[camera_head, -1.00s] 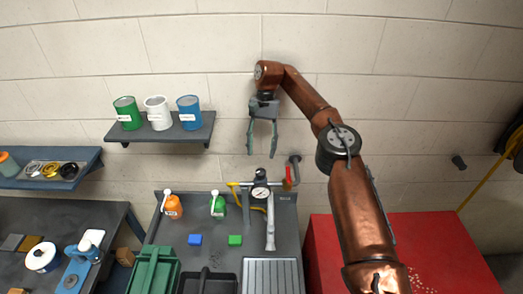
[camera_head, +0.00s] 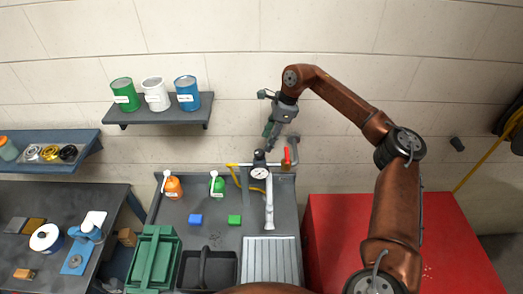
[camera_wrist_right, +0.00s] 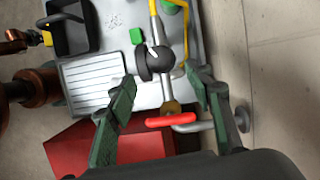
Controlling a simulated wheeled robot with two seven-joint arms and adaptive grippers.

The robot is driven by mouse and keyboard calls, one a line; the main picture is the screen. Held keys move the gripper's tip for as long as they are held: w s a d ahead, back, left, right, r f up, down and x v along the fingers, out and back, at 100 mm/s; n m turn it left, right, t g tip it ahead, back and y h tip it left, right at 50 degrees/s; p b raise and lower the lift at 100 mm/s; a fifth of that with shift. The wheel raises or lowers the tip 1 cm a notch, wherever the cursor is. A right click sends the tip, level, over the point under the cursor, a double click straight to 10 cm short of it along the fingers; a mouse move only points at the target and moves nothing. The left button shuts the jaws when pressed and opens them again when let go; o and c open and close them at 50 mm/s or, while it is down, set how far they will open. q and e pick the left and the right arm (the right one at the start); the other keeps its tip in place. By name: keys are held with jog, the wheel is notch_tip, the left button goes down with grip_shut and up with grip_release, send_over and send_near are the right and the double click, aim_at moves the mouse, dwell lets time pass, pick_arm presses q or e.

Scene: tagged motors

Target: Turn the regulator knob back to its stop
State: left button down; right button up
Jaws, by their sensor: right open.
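The regulator on the workbench has a black knob (camera_head: 259,157) above a round white gauge (camera_head: 260,173). In the right wrist view the black knob (camera_wrist_right: 154,63) shows just beyond the fingertips, with a white mark on it. My right gripper (camera_head: 269,133) is above and slightly behind the regulator in the head view, pointing down. In the right wrist view its fingers (camera_wrist_right: 162,80) are spread apart with nothing held. I cannot tell the exact gap to the knob. My left gripper is not in view.
A red valve handle (camera_head: 287,157) stands close right of the regulator; it also lies between the fingers in the right wrist view (camera_wrist_right: 171,120). A yellow hose (camera_head: 236,178) runs beside it. Orange (camera_head: 173,188) and green (camera_head: 217,186) bottles stand left. A shelf (camera_head: 160,116) with cans hangs above.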

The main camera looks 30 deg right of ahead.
aim_at(260, 152)
jog(key=f+m, duration=0.1)
jog(key=a+f+m+t+p, duration=0.1)
jog(key=f, duration=0.1)
jog(key=a+f+m+p, duration=0.1)
jog(key=shift+w+f, duration=0.2)
jog(key=shift+f, duration=0.2)
jog(key=shift+w+a+f, duration=0.15)
jog(key=shift+a+f, duration=0.05)
jog(key=shift+f, duration=0.35)
jog(key=shift+c, duration=0.7)
jog(key=c, duration=1)
